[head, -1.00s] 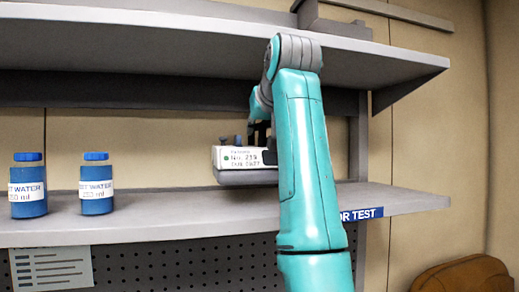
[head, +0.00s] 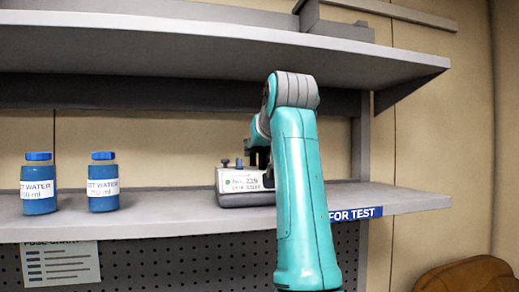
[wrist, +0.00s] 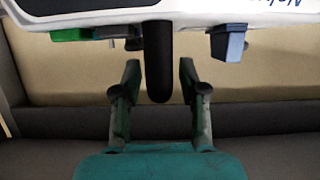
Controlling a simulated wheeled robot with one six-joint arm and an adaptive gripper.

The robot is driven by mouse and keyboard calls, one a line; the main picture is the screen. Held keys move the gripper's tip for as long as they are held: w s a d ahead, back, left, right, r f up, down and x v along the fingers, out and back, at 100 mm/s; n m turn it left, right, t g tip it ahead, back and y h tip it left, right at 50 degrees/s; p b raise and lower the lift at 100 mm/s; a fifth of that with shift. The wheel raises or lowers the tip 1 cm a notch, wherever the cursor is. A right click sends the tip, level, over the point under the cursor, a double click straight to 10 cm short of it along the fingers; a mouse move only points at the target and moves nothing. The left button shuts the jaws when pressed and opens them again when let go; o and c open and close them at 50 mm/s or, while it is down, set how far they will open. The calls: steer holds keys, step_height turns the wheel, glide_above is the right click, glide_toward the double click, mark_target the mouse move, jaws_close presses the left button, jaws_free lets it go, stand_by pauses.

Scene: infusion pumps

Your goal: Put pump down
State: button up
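The white and grey pump (head: 231,184) is at the middle shelf (head: 160,217), upright, its base appearing to rest on the surface. Its label faces me; my arm covers its right side. In the wrist view the pump body (wrist: 60,20) fills the top edge, with a black handle (wrist: 158,55) pointing towards my gripper (wrist: 160,75). The two fingers stand apart on either side of the handle, with narrow gaps showing. In the head view my gripper (head: 258,158) is a dark shape at the pump's top, partly hidden by my arm.
Two blue water bottles (head: 38,184) (head: 103,182) stand to the left on the same shelf. A blue "FOR TEST" label (head: 355,213) is on the shelf's front edge. An upper shelf (head: 200,50) overhangs. The shelf between bottles and pump is clear.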

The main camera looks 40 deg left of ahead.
steer(key=shift+r, duration=0.1)
steer(key=v, duration=1.2)
stand_by(0.4)
